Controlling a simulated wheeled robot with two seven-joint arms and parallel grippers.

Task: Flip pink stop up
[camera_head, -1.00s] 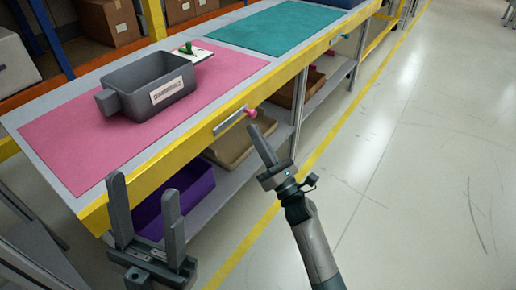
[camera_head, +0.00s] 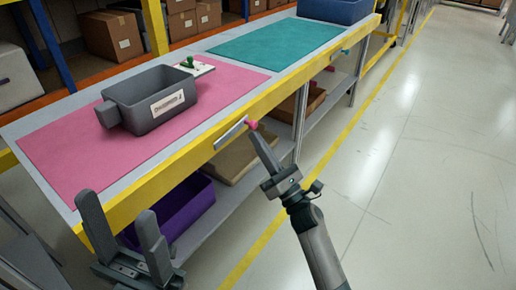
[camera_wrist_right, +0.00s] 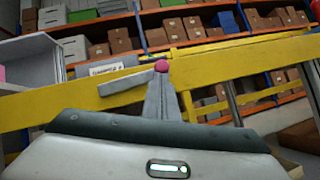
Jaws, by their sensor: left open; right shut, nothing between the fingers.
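The pink stop (camera_head: 251,124) is a small round knob on the yellow front rail of the bench, at the right end of a grey metal bar (camera_head: 231,135). My right gripper (camera_head: 257,137) is shut and empty. Its tips are right at the lower side of the pink stop; I cannot tell whether they touch. In the right wrist view the pink stop (camera_wrist_right: 161,66) shows just above the shut fingertips (camera_wrist_right: 160,77), with the grey bar (camera_wrist_right: 126,83) to its left. My left gripper (camera_head: 116,208) is open and empty, low at the left, near the bench's front corner.
A grey bin (camera_head: 150,100) stands on the pink mat (camera_head: 60,150); a teal mat (camera_head: 275,40) lies farther back. Below the yellow rail (camera_head: 165,162) are a purple bin (camera_head: 190,207) and a brown tray (camera_head: 230,158). The floor at right is clear.

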